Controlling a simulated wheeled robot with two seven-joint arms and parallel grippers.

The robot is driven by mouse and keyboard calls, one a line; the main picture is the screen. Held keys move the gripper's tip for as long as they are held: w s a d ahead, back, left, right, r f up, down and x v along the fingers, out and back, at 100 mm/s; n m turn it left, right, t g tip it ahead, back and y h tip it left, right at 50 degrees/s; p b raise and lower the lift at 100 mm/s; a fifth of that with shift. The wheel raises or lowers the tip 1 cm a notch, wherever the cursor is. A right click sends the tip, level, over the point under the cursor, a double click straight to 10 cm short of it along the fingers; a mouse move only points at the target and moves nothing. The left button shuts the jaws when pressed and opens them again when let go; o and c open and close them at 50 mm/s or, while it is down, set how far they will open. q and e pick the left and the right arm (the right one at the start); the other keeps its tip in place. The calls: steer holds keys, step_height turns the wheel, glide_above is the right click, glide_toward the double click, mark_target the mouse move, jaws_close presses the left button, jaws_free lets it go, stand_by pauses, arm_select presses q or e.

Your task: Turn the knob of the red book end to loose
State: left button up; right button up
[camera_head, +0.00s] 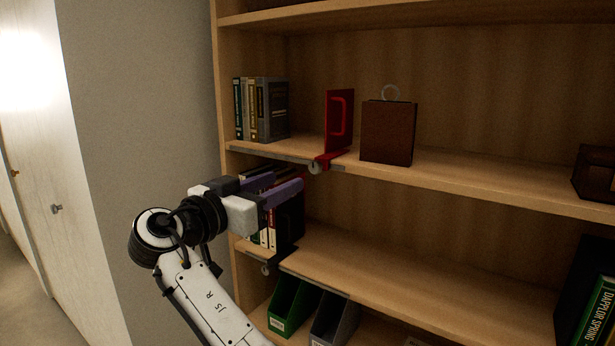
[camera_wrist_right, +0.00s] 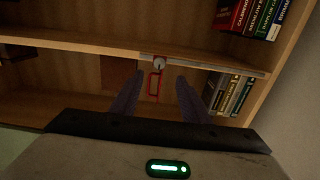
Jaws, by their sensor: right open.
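The red book end (camera_head: 340,122) stands upright on the upper shelf, its red clamp bent over the front edge. Its round pale knob (camera_head: 316,168) sits below that edge. In the right wrist view, which looks upside down, the red book end (camera_wrist_right: 154,86) and knob (camera_wrist_right: 159,63) appear between the fingertips and beyond them. My right gripper (camera_head: 284,183) is open and empty, with purple fingers, below and left of the knob in the head view and apart from it. Its fingers also show in the wrist view (camera_wrist_right: 158,80). My left gripper is not in view.
Several books (camera_head: 262,108) stand left of the book end, and a brown box-like object (camera_head: 388,132) stands right of it. The lower shelf (camera_head: 375,275) holds books at its left, behind my gripper. A grey wall (camera_head: 145,100) is at left.

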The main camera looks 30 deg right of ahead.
mark_target(313, 168)
steer(key=p+x, duration=0.1)
steer(key=x, duration=0.9)
steer(key=shift+d+p, duration=0.1)
steer(key=shift+p, duration=0.25)
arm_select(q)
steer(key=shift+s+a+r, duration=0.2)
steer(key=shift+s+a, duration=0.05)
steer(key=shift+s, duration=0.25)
arm_select(e)
steer(key=shift+c, duration=0.5)
steer(key=c, duration=1)
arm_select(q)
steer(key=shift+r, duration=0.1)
arm_select(e)
steer(key=shift+o, duration=0.2)
